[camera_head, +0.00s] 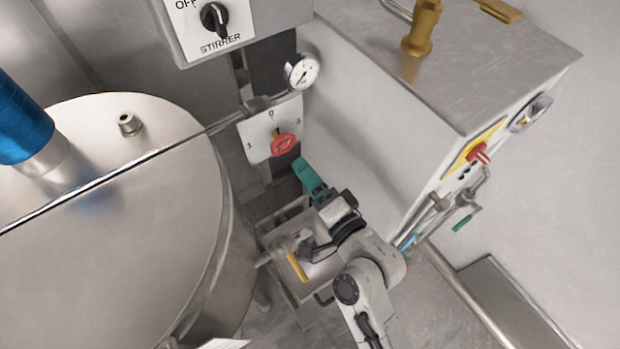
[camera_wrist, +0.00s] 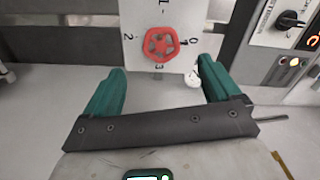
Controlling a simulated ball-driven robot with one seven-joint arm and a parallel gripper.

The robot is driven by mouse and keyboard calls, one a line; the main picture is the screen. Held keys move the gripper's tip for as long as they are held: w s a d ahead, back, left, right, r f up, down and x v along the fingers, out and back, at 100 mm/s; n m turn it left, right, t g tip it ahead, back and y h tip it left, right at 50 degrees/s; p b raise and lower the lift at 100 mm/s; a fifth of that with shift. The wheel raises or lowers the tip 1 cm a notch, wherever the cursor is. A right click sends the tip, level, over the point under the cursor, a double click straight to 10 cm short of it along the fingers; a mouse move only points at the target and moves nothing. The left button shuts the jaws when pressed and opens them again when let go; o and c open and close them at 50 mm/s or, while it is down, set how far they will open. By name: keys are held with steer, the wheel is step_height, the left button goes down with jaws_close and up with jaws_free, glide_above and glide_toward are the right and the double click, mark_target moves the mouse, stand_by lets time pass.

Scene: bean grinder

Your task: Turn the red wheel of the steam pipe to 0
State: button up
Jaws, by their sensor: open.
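The red wheel (camera_head: 283,143) sits on a white dial plate (camera_head: 258,138) with the marks 1, 0 and 3 visible, below a round gauge (camera_head: 301,71). In the wrist view the red wheel (camera_wrist: 161,44) shows on its plate (camera_wrist: 146,16) with marks 2, 3 and 0 around it. My gripper (camera_head: 309,172) has green fingers and is just below the wheel in the head view. In the wrist view my gripper (camera_wrist: 157,82) is open and empty, its fingers spread to either side with the wheel ahead between them, apart from it.
A large steel drum (camera_head: 120,220) stands at the left. A metal cabinet (camera_head: 400,120) stands to the right of the wheel. The stirrer switch box (camera_head: 215,20) is above. A drawer or tray with a yellow-handled valve (camera_head: 297,267) lies below, near my arm.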

mark_target(284, 148)
steer(key=w+a+n, duration=0.1)
steer(key=w+n, duration=0.1)
steer(key=n, duration=0.2)
steer(key=w+a+n, duration=0.2)
steer(key=w+n, duration=0.1)
steer(key=n, duration=0.1)
steer(key=w+a+n+b, duration=0.1)
steer(key=w+a+n, duration=0.1)
steer(key=n, duration=0.3)
steer(key=shift+w+a+f, duration=0.15)
steer(key=shift+w+a, duration=0.05)
steer(key=shift+w, duration=0.35)
steer(key=shift+w+a+f, duration=0.1)
steer(key=shift+w+a, duration=0.25)
steer(key=shift+w, duration=0.15)
steer(key=c, duration=1)
steer(key=shift+o, duration=0.2)
steer(key=shift+m, duration=0.5)
